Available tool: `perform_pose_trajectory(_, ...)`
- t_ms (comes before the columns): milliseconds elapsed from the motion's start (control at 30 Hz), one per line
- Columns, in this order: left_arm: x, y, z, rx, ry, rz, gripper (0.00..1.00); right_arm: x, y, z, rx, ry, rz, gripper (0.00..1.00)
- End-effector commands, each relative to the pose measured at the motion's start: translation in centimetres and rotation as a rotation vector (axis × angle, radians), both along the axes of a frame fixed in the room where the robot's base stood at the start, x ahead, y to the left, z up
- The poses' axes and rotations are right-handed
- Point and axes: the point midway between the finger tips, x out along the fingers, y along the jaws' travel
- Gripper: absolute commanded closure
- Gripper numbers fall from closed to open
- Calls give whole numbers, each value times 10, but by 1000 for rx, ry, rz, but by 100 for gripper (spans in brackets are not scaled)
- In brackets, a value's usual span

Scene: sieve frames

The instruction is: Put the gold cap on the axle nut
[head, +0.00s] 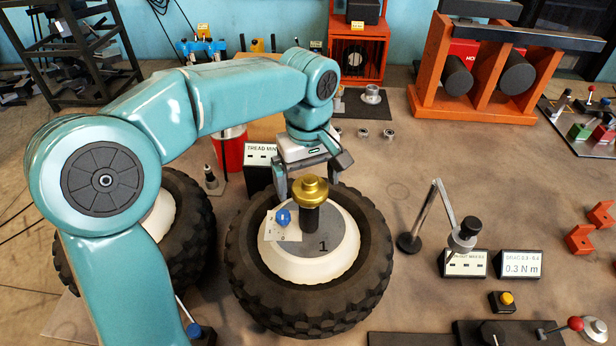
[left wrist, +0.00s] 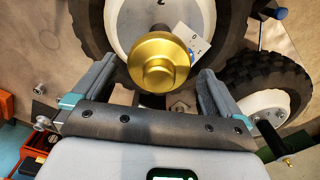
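The gold cap (head: 310,190) sits upright on top of a dark upright post (head: 310,219) at the middle of the front wheel (head: 355,285). The axle nut is not clearly visible; the cap and post may hide it. My left gripper (head: 308,182) is open, with one finger on each side of the cap. In the left wrist view the gold cap (left wrist: 159,63) lies between the fingertips, with a visible gap to each finger. My right gripper is not in view.
A jointed stand (head: 440,215) and a 0.3 N m display (head: 520,265) are at right. Bare table lies between.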

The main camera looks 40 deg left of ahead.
Motion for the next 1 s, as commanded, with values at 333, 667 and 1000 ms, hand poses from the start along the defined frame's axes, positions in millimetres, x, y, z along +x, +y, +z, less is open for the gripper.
perform_pose_trajectory(333, 1, 0, 25, 0, -5, 1, 0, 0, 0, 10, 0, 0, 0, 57)
perform_pose_trajectory(667, 1, 0, 104, 0, -4, -1, 0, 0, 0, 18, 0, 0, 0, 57)
perform_pose_trajectory(1000, 0, 0, 133, 0, 0, 0, 0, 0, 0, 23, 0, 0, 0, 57)
